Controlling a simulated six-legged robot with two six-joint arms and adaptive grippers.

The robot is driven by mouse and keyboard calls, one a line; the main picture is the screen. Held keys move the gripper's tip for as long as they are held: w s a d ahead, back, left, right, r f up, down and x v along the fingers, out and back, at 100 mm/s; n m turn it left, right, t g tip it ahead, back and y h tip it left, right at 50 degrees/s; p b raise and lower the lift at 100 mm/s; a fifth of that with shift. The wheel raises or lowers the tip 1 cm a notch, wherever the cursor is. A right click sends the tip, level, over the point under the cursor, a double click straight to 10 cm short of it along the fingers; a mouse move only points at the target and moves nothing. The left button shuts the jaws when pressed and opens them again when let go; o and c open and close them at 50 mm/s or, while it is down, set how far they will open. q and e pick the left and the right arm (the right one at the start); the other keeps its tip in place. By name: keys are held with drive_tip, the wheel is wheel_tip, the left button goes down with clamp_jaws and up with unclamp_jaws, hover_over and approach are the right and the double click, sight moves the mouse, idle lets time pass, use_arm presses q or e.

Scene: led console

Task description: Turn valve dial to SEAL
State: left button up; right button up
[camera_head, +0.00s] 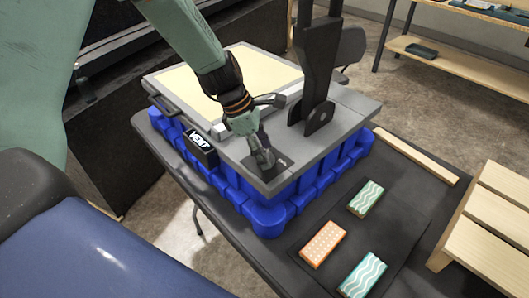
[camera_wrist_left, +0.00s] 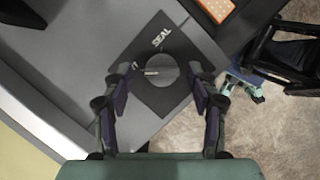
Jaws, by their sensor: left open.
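The valve dial (camera_wrist_left: 161,73) is a round grey knob on a dark square plate (camera_wrist_left: 150,98) at the corner of the grey console (camera_head: 232,147). The plate carries the word SEAL (camera_wrist_left: 161,37) at its top. Another label on its left side is partly hidden, with only its end showing. A small light mark sits on the dial's left side, facing that label. My left gripper (camera_head: 262,160) is over the plate; in the left wrist view its open fingers (camera_wrist_left: 158,98) stand on either side of the dial, apart from it. A black display (camera_head: 201,146) on the console's side reads VENT.
The console sits on a blue crate base (camera_head: 268,222) on a dark table. A black upright bracket (camera_head: 318,75) rises from the console near my arm. Patterned blocks, one orange (camera_head: 323,244) and two green (camera_head: 366,198), lie on the right. A wooden crate (camera_head: 500,215) stands further right.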

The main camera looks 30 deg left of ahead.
use_arm(q)
drive_tip(key=shift+d, duration=0.2)
drive_tip(key=shift+s+d+r, duration=0.1)
drive_tip(key=shift+s+d, duration=0.05)
drive_tip(key=shift+a, duration=0.35)
drive_tip(key=c, duration=0.4)
drive_tip(key=shift+d, duration=0.1)
drive_tip(key=shift+c, duration=1.2)
drive_tip(key=shift+d, duration=0.1)
drive_tip(key=c, duration=0.3)
drive_tip(key=shift+c, duration=1)
